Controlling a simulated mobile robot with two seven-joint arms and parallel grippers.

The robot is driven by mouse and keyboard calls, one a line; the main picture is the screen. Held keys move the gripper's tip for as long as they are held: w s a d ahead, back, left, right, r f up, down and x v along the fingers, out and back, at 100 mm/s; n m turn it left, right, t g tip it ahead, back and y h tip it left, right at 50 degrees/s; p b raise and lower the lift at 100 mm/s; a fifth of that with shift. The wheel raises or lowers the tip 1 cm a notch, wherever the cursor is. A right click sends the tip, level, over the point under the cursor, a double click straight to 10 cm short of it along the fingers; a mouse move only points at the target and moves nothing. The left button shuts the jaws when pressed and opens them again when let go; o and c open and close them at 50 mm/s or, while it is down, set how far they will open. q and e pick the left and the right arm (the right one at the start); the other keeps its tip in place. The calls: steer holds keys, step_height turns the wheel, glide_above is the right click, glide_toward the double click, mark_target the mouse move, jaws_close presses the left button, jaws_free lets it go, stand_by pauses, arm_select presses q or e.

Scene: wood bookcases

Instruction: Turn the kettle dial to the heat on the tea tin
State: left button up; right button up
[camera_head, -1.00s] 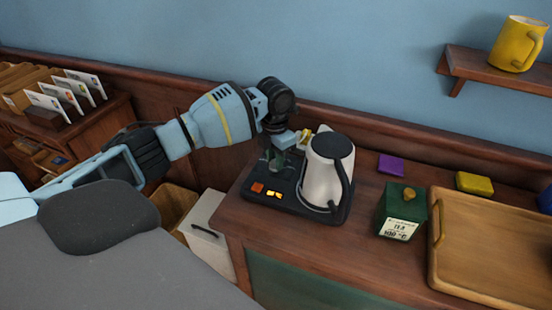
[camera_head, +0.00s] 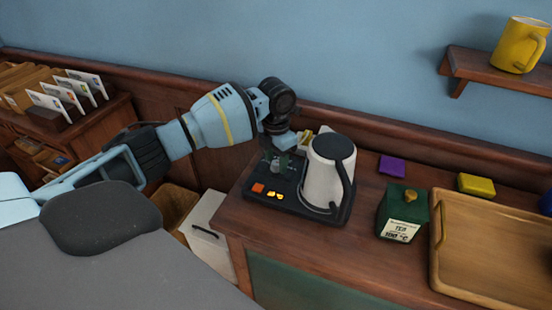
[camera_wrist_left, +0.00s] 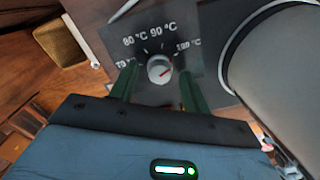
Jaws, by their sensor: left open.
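The white kettle (camera_head: 322,178) stands on its black base (camera_head: 270,187). In the left wrist view the round grey dial (camera_wrist_left: 160,68) sits on a dark panel marked 80 °C, 90 °C and 100 °C, with a partly covered mark at left. My left gripper (camera_head: 278,162) is over the base beside the kettle. In the wrist view its green fingers (camera_wrist_left: 158,72) are open, one on each side of the dial. The green tea tin (camera_head: 402,207) has a label that appears to read 100 °C. My right gripper is out of view.
A wooden tray (camera_head: 490,290) lies right of the tin. A purple block (camera_head: 392,165) and a yellow block (camera_head: 475,184) lie behind the tin. A yellow mug (camera_head: 518,45) stands on the wall shelf. A white bin (camera_head: 207,240) stands left of the counter.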

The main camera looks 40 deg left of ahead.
mark_target(276, 163)
arm_select(q)
step_height(276, 163, up, 7)
steer(key=shift+f, duration=0.1)
steer(key=shift+r, duration=0.45)
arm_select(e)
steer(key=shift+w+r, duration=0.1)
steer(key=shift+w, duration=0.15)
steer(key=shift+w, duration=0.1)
